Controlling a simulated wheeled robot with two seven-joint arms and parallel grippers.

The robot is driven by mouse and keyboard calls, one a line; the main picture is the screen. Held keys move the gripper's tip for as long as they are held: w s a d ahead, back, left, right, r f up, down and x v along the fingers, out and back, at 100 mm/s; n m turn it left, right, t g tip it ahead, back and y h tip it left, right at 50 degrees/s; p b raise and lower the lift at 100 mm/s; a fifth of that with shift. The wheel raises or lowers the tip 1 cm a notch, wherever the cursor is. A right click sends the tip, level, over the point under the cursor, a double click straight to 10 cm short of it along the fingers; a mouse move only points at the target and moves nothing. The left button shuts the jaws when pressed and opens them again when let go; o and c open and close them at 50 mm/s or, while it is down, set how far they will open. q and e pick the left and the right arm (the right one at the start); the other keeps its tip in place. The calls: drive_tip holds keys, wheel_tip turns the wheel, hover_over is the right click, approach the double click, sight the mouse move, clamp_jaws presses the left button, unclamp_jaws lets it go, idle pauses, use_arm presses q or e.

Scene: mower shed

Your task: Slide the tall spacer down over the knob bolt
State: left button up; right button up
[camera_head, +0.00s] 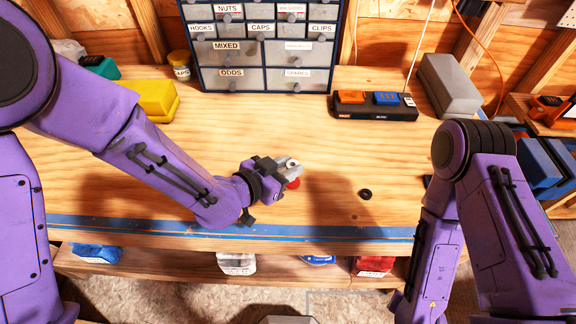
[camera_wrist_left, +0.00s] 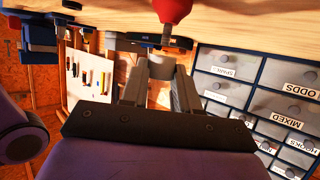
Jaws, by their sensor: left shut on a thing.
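My left gripper (camera_head: 288,170) is shut on a small pale grey ring-topped piece, the tall spacer (camera_head: 292,162), above the workbench. In the left wrist view, the spacer (camera_wrist_left: 160,66) sits between the two grey fingers. The knob bolt (camera_head: 294,184) shows as a red knob just beside and below the fingertips. In the left wrist view, the knob bolt (camera_wrist_left: 172,10) has its red head toward the bench and its metal shank pointing toward the spacer. I cannot tell whether shank and spacer touch. My right arm is at the right; its gripper is out of view.
A black ring (camera_head: 365,194) lies on the bench (camera_head: 330,230) to the right. A drawer cabinet (camera_head: 262,50), a black tray with orange and blue pieces (camera_head: 374,106), a grey case (camera_head: 450,85) and a yellow box (camera_head: 152,98) stand farther back.

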use_arm(q)
drive_tip(key=shift+f+b, duration=1.35)
drive_tip(key=shift+f, duration=0.25)
drive_tip(key=o, duration=1.1)
